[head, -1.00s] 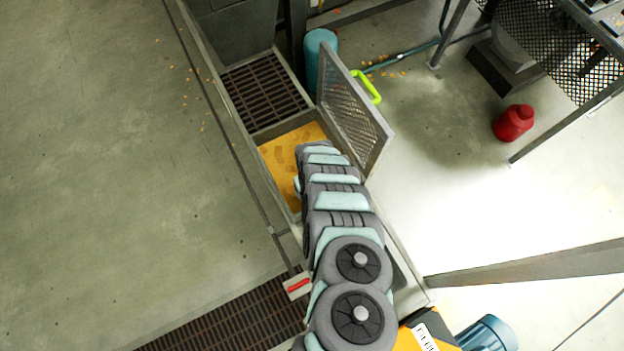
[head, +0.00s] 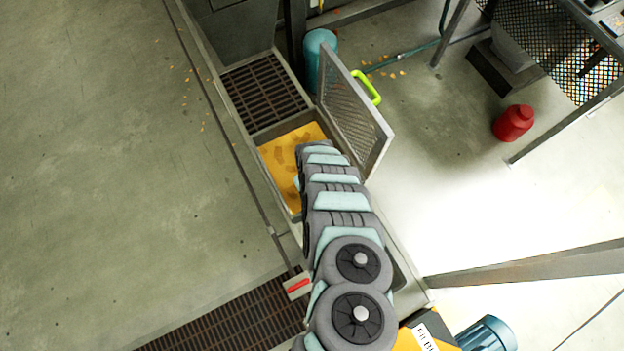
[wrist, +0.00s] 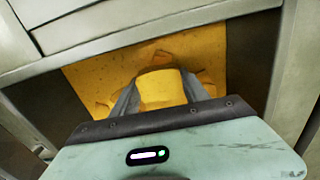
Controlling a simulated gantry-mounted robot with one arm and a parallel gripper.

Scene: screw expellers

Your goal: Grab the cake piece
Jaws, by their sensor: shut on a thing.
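The cake piece (wrist: 162,88) is a yellow, blocky lump between the fingers of my gripper (wrist: 158,90) in the wrist view. My gripper is shut on it, one grey finger on each side. Below and around it is a yellow-orange surface (wrist: 205,50) with darker pieces on it, inside a grey trough (head: 262,132). Whether the piece touches that surface I cannot tell. In the head view my arm hides the gripper and the cake piece.
A hinged mesh lid (head: 352,118) with a green handle (head: 367,88) stands open at the trough's right side. A dark grate (head: 264,88) lies behind the opening. A teal cylinder (head: 318,52) stands near the lid. A red container (head: 514,122) is on the floor at right. The left floor is largely clear.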

